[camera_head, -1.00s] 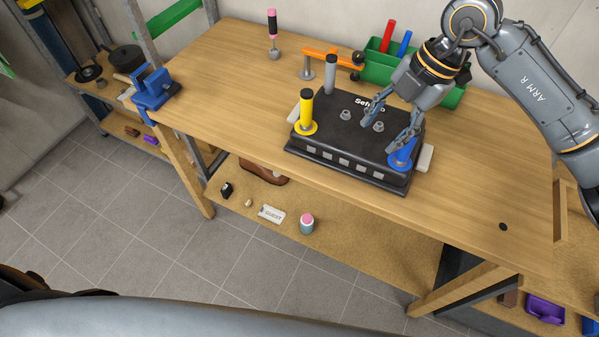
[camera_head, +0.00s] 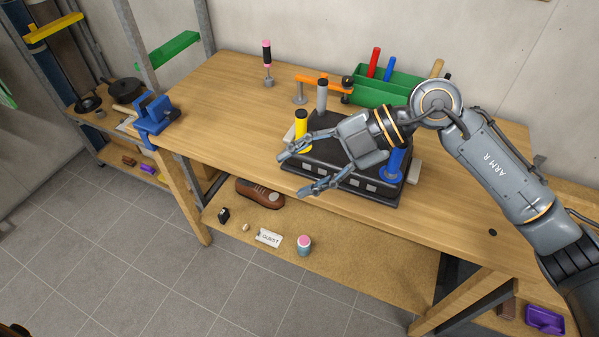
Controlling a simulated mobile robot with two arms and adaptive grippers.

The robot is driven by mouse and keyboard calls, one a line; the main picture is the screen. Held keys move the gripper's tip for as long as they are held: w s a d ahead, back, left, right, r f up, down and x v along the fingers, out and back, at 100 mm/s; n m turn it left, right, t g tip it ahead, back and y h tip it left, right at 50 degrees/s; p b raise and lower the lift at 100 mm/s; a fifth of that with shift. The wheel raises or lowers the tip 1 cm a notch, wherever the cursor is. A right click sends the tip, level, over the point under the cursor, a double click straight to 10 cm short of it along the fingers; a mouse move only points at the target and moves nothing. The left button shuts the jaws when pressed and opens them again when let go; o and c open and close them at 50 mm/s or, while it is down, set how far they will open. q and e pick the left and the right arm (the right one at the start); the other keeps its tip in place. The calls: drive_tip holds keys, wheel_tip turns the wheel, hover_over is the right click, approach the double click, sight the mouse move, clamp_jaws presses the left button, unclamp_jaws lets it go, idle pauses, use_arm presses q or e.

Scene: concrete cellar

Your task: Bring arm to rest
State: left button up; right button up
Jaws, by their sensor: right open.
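My right arm (camera_head: 505,175) comes in from the right over the workbench. Its gripper (camera_head: 290,173) is open and empty, with its fingers pointing left in front of and above the black box (camera_head: 370,188). A yellow cylinder (camera_head: 302,128) and a grey cylinder (camera_head: 322,95) stand upright on the box. The gripper and forearm hide much of the box's top. My left gripper is not in view.
A wooden workbench (camera_head: 235,120) carries a blue vise (camera_head: 154,113), a pink-handled screwdriver (camera_head: 267,60), an orange clamp (camera_head: 325,83) and a green bin (camera_head: 385,88). On the shelf below are a brown shoe (camera_head: 260,193), a guest card (camera_head: 268,237) and a small can (camera_head: 304,244). The bench's left part is mostly clear.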

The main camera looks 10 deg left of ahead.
drive_tip(key=shift+s+a+r, duration=0.1)
drive_tip(key=shift+s+a, duration=0.05)
drive_tip(key=shift+a, duration=0.05)
